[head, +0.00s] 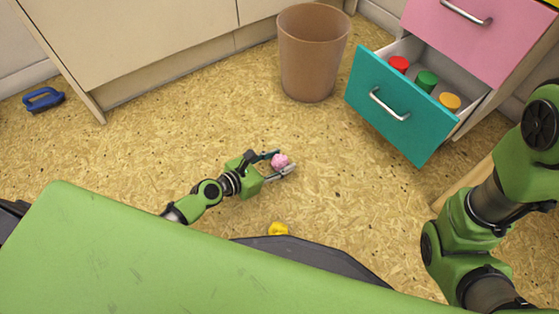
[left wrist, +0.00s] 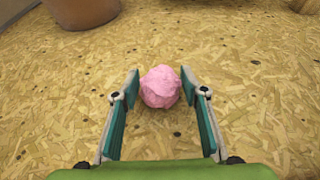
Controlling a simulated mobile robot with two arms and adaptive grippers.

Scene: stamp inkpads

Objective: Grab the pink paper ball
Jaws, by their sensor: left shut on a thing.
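The pink paper ball (head: 280,160) is down at the floor, in the middle of the head view. My left gripper (head: 283,161) is shut on it, with one finger on each side. In the left wrist view the crumpled pink ball (left wrist: 160,86) sits between the tips of the two teal-padded fingers. I cannot tell whether the ball still touches the floor. My right arm shows at the right of the head view, but its gripper is out of frame.
A brown bin (head: 312,60) stands beyond the ball. An open teal drawer (head: 400,110) holds red, green and orange-lidded containers. A yellow crumpled piece (head: 278,229) lies near my base. A blue-handled object (head: 43,99) lies far left. The floor around the ball is clear.

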